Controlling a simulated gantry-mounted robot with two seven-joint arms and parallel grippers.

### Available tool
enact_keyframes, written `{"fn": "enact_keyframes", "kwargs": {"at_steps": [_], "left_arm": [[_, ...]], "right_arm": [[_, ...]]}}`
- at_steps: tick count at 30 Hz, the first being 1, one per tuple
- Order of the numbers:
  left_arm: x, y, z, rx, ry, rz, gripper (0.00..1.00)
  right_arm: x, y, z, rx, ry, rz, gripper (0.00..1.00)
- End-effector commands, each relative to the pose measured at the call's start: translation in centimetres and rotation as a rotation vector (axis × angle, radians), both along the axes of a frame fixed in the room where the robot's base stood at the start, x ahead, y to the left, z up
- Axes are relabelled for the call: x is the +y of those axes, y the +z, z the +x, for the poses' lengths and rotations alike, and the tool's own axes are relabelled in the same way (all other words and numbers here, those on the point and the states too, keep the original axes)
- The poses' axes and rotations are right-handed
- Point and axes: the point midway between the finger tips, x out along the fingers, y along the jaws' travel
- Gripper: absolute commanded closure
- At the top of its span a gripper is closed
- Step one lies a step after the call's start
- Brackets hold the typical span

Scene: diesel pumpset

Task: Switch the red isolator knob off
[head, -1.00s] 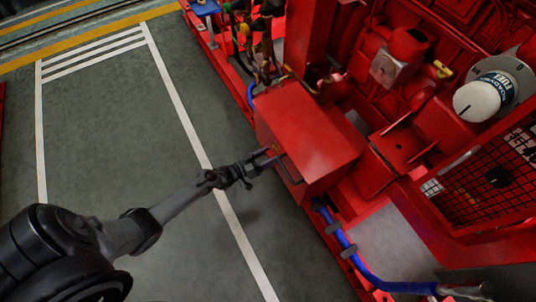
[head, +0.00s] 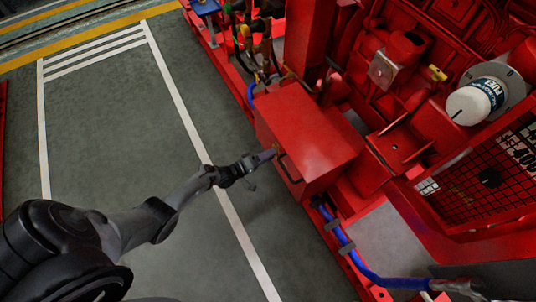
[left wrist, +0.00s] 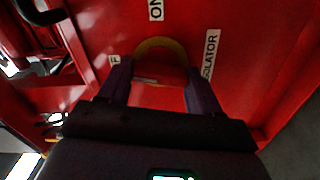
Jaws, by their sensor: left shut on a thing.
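The red isolator knob (left wrist: 160,72) shows in the left wrist view, with a yellow ring (left wrist: 160,43) behind it, on a red box face. A label "ON" (left wrist: 155,9) is above it, "ISOLATOR" (left wrist: 210,53) is to the right, and a partly hidden label ending in "F" (left wrist: 115,59) is to the left. My left gripper (left wrist: 158,88) is shut on the knob, one dark finger on each side. In the head view my left gripper (head: 268,156) meets the side of the red box (head: 308,135); the knob is hidden there. The knob's exact pointing direction is unclear.
A dark handle (head: 287,168) stands out from the box close beside the gripper. A blue hose (head: 345,245) runs along the skid below. The red engine with a white fuel filter (head: 470,103) fills the right. Grey floor (head: 120,130) to the left is clear.

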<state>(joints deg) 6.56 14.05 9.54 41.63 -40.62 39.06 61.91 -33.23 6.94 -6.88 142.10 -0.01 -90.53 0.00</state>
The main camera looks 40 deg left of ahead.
Motion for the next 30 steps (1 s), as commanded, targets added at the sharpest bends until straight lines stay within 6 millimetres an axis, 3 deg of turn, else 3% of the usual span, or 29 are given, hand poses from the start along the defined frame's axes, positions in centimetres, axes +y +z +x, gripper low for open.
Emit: {"fn": "enact_keyframes", "kwargs": {"at_steps": [12, 28, 29, 30], "left_arm": [[-0.06, 0.04, -0.01, 0.065, -0.001, -0.183, 0.67], [-0.06, 0.06, 0.00, 0.073, -0.002, -0.206, 0.67], [-0.06, 0.06, 0.00, 0.073, -0.002, -0.206, 0.35], [-0.06, 0.06, 0.00, 0.072, -0.002, -0.206, 0.29]], "right_arm": [[-0.08, 0.24, 0.00, 0.000, 0.002, -0.004, 1.00], [0.11, 0.28, 0.01, 0.001, -0.004, 0.005, 1.00], [0.12, 0.28, 0.01, 0.001, -0.004, 0.005, 1.00], [0.13, 0.28, 0.01, 0.000, -0.004, 0.005, 1.00]]}}
